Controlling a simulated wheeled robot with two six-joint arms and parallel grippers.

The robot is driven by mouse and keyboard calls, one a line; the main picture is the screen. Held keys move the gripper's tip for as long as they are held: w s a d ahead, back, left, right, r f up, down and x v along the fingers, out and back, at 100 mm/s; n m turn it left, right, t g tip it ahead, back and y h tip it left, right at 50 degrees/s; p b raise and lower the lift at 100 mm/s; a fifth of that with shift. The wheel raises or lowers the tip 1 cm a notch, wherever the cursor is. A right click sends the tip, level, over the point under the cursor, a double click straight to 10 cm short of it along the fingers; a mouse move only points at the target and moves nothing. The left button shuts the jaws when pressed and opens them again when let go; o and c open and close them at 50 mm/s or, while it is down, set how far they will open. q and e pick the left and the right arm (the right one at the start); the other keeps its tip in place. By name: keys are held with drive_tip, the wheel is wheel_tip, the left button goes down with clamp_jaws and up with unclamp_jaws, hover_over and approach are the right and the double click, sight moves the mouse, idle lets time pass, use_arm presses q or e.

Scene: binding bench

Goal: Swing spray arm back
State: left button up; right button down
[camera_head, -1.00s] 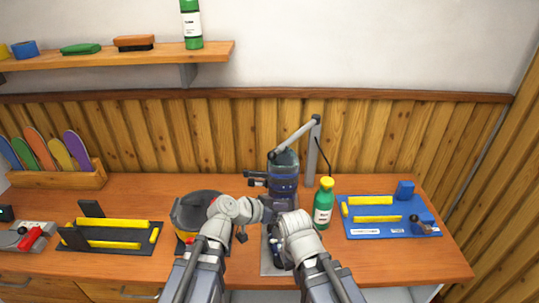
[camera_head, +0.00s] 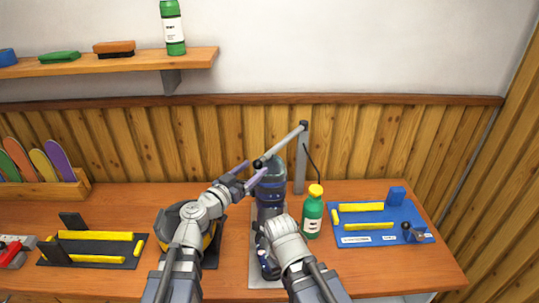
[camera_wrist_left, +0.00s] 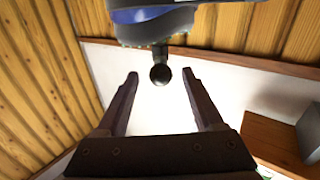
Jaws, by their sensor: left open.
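The spray arm (camera_head: 282,144) is a grey bar that slopes down to the left from an upright post (camera_head: 300,170). A black ball knob (camera_head: 258,164) is at its lower left end, above the dark blue machine (camera_head: 270,195). My left gripper (camera_head: 254,168) is open and raised beside the machine, close to the knob. In the left wrist view the knob (camera_wrist_left: 160,75) shows between the two spread fingertips; I cannot tell whether they touch it. My right gripper (camera_head: 266,256) is low in front of the machine; its fingers are mostly hidden.
A green bottle with a yellow cap (camera_head: 313,212) stands right of the machine, and a blue fixture (camera_head: 380,222) is farther right. A black fixture with yellow bars (camera_head: 92,248) lies at left. A wall shelf (camera_head: 110,65) is above.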

sight(262, 161)
use_arm(q)
drive_tip(key=shift+w, duration=0.15)
drive_tip(key=x, duration=0.7)
drive_tip(key=shift+w+d, duration=0.2)
drive_tip(key=shift+c, duration=0.4)
clamp_jaws()
idle(0.9)
